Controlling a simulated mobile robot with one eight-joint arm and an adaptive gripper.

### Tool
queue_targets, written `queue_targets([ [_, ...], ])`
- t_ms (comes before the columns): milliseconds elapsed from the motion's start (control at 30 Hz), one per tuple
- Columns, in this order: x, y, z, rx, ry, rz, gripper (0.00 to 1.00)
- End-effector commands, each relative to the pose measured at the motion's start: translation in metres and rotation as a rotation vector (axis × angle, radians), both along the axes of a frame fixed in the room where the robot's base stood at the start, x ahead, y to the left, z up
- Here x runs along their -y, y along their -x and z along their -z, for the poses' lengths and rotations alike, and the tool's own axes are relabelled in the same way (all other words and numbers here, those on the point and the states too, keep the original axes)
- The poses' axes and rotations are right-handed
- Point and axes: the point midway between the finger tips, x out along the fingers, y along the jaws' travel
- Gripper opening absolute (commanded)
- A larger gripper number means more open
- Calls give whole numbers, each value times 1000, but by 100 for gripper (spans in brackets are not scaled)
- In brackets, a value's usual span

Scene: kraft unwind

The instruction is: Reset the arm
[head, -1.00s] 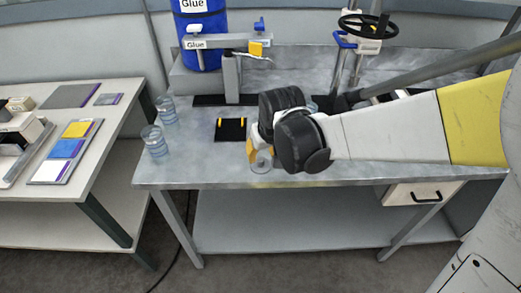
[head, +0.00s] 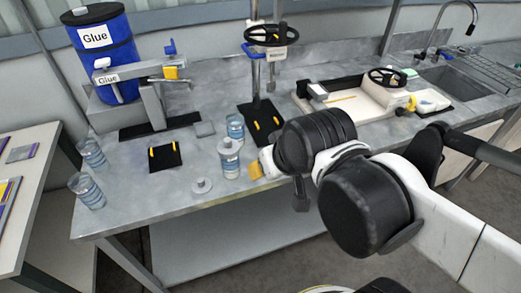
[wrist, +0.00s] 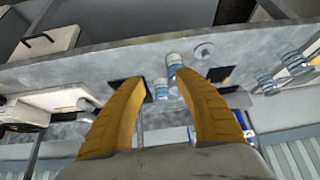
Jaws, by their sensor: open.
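My gripper (head: 256,170) shows at the end of my arm in the head view, just right of a clear cup (head: 229,158) with blue bands and a pale top. I cannot tell from the head view whether they touch. In the wrist view my gripper (wrist: 161,76) has its two yellow fingers spread apart with nothing held between them. The cup shows beyond the fingertips in the wrist view (wrist: 174,63). A small clear disc with a knob (head: 201,186) lies on the grey metal table (head: 190,215), left of the gripper; it also shows in the wrist view (wrist: 204,51).
Another cup (head: 235,127) stands behind the first. Two cups (head: 92,153) (head: 86,190) stand at the table's left edge. A blue glue drum (head: 112,60), a handwheel press (head: 272,38) and a white handwheel device (head: 350,101) stand farther back. A sink (head: 455,82) is at right.

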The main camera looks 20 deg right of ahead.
Motion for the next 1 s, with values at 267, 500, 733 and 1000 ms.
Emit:
queue_targets([
  [267, 12, 15, 1, 26, 0, 32, 39],
  [500, 11, 15, 1, 26, 0, 31, 39],
  [733, 11, 15, 2, 25, 1, 30, 39],
  [1000, 11, 15, 2, 25, 1, 30, 39],
])
